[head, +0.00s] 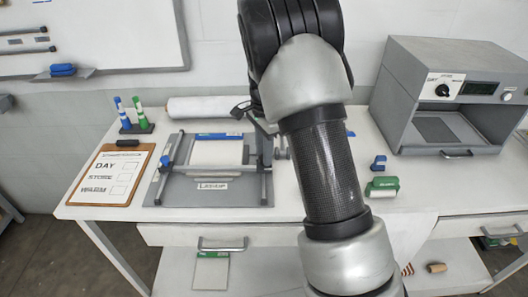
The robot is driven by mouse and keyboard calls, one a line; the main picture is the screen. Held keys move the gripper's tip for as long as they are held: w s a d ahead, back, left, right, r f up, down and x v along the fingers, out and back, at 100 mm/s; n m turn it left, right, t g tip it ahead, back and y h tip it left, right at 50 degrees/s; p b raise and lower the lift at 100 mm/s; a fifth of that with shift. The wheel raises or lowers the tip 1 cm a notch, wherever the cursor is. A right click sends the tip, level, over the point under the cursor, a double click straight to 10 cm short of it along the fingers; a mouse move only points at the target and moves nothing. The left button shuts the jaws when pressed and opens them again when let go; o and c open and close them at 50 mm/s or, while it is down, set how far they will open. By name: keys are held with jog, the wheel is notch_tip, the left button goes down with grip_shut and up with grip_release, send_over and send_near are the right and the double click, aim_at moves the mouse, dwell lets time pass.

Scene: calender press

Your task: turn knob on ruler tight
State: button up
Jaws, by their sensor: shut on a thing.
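A grey layup board (225,192) lies on the table with a white pad with a blue strip (217,152) on it. Metal rails run along its left and right sides, and a grey cross bar, the ruler (205,175), spans between them. A small blue piece (165,161) sits at the left rail. My gripper (268,128) shows only in part, at the board's far right corner, left of my arm. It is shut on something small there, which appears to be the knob. The fingertips and the knob are mostly hidden by my arm and gripper.
A white roll (205,106) lies behind. A grey oven (405,110) stands at the right, with blue (378,162) and green-topped (382,183) blocks before it.

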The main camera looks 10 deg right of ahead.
jog(key=o, duration=1.1)
jog(key=shift+r+p, duration=0.3)
jog(key=shift+r, duration=8.4)
